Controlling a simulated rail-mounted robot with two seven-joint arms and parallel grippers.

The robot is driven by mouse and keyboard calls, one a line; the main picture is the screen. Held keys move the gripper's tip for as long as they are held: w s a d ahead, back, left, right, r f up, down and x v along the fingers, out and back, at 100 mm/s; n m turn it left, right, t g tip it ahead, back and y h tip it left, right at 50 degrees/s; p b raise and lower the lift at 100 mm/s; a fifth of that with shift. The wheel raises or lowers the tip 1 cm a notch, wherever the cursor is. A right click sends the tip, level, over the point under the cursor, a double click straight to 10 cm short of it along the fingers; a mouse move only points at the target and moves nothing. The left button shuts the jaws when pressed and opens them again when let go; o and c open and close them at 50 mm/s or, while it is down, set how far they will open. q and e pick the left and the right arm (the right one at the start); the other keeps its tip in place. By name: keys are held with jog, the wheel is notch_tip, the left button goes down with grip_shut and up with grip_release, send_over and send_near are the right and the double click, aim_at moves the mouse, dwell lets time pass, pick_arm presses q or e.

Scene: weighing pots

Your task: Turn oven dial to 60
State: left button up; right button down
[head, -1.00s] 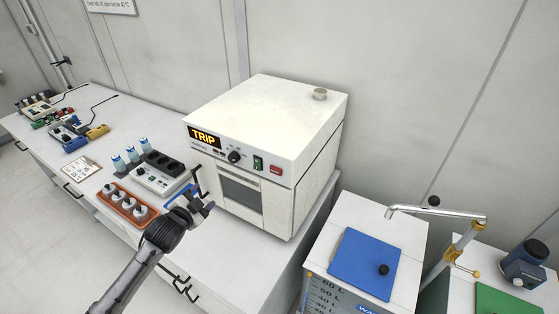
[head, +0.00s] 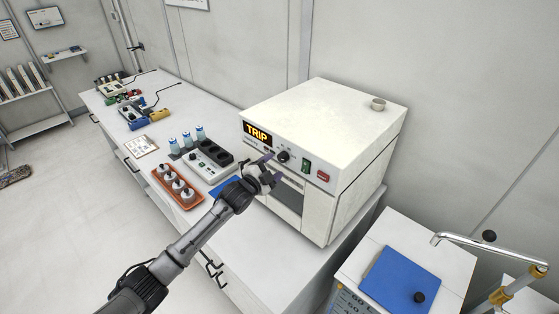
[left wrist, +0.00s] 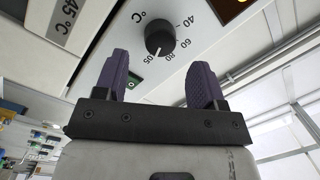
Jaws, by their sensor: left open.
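The white oven (head: 325,140) stands on the bench, its display (head: 257,133) reading TRIP in orange. Its black round dial (head: 283,156) is on the front panel. In the left wrist view the dial (left wrist: 160,37) has numbers 40, 60, 80 and 105 around it, and its white mark points toward the 105 end. My left gripper (left wrist: 160,70) is open and empty. Its two purple-grey fingers are spread to either side below the dial in that view, apparently short of it. In the head view this gripper (head: 272,170) is just in front of the oven panel. My right gripper is not seen.
A green switch (head: 306,167) and a red switch (head: 323,176) are right of the dial. An orange tray (head: 160,180) with several small pots and a grey device (head: 198,168) are left of the oven. A blue-lidded tank (head: 400,275) stands at the right.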

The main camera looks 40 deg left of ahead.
aim_at(281, 159)
pick_arm(q)
jog(key=shift+w, duration=2)
jog(key=shift+c, duration=0.2)
jog(key=c, duration=0.9)
